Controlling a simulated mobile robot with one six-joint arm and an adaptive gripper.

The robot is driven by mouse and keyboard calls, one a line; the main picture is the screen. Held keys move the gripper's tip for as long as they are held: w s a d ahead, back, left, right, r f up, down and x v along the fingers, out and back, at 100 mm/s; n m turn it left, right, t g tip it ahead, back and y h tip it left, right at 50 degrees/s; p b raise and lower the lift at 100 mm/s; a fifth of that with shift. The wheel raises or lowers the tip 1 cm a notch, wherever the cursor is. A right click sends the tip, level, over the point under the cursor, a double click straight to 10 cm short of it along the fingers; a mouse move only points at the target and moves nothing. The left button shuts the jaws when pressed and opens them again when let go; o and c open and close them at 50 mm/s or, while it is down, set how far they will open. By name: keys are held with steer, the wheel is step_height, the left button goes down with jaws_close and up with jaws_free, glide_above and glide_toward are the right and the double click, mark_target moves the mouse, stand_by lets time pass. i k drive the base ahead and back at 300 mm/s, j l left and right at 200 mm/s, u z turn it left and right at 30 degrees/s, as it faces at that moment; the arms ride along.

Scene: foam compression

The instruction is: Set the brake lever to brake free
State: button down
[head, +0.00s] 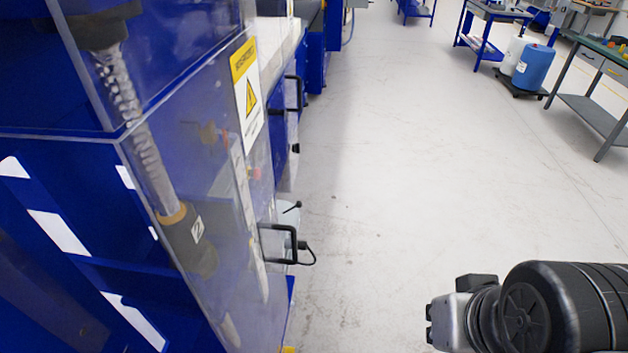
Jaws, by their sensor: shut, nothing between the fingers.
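My gripper (431,323) is at the lower right, a small grey body with dark tips pointing left. It is shut and empty, over the open floor and well apart from the blue machine (60,150) on the left. A short thin rod with a dark knob (297,206) sticks out from the machine's side. Lower down, a second small dark knob (303,245) shows beside a black handle (277,243). I cannot tell whether either is the brake lever, and no brake marking is readable.
Another black handle (293,93) juts out farther back. The pale floor (400,180) is clear. A blue drum (534,68) and a workbench (590,90) stand at the far right.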

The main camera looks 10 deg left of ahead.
mark_target(298, 204)
steer(key=i, duration=1.55)
steer(key=u, duration=0.1)
